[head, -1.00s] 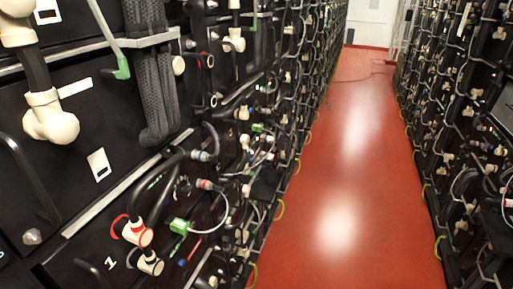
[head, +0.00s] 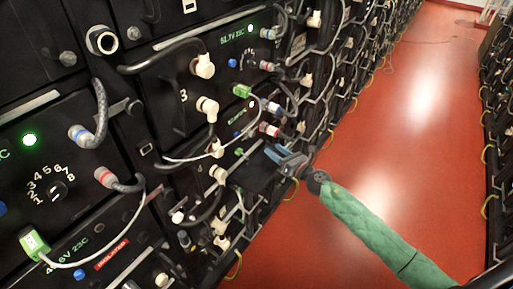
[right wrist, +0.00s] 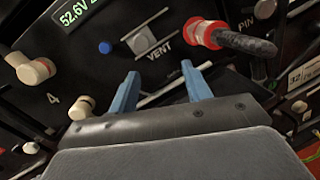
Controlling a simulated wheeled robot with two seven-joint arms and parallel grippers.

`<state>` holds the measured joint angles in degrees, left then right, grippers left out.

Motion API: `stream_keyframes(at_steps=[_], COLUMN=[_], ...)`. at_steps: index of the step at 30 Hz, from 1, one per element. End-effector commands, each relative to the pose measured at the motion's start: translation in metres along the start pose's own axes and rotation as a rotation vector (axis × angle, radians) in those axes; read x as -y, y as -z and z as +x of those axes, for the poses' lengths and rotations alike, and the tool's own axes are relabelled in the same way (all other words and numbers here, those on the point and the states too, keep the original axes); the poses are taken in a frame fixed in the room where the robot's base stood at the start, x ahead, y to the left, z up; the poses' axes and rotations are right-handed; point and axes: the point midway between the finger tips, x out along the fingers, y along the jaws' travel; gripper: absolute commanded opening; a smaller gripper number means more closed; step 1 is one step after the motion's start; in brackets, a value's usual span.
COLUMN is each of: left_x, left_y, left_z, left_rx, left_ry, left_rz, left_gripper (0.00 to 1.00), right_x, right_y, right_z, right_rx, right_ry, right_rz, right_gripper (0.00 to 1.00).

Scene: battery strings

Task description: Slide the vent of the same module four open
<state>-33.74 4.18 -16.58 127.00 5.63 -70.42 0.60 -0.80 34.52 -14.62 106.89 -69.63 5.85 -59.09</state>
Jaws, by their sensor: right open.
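Module four shows close in the right wrist view, with its number "4" (right wrist: 53,98) and a lit display (right wrist: 80,13) reading 52.6V. Its vent (right wrist: 141,40) is a small grey square slider beside the white VENT label (right wrist: 161,48). My right gripper (right wrist: 162,84) is open and empty. Its two blue fingers point at the panel just below the vent, apart from it. In the head view, my right gripper (head: 284,157) is at the rack front, right of the modules, and hides part of the panel there. My left gripper is not in view.
A red-collared plug with a black cable (right wrist: 222,36) sits right of the vent, near the right finger. Cream connectors (right wrist: 35,71) lie to the left. In the head view, module three (head: 184,97) has cables looping in front. The red aisle floor (head: 380,130) is clear.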

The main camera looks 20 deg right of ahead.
Motion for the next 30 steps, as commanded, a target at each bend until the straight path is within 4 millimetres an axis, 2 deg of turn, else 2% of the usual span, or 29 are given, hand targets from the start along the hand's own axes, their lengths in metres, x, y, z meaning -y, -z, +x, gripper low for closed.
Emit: stream_keyframes(at_steps=[3,6,9,17,24,30], left_x=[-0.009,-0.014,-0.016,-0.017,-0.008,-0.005], left_y=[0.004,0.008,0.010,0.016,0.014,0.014], left_z=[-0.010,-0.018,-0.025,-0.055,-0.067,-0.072], left_rx=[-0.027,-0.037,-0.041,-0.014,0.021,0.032], left_ry=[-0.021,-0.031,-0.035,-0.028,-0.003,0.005], left_rz=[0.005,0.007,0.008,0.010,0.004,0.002], left_gripper=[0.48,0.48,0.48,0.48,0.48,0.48], right_x=[-0.008,-0.012,-0.014,-0.019,-0.024,-0.026], right_y=[-0.015,-0.023,-0.027,-0.027,-0.021,-0.019], right_z=[0.009,0.012,0.015,0.043,0.075,0.088], right_rx=[-0.042,-0.066,-0.076,-0.078,-0.077,-0.077], right_ry=[-0.113,-0.164,-0.186,-0.189,-0.187,-0.187], right_rz=[-0.286,-0.429,-0.493,-0.500,-0.497,-0.497], right_gripper=[0.49,0.49,0.49,0.49,0.49,0.49])
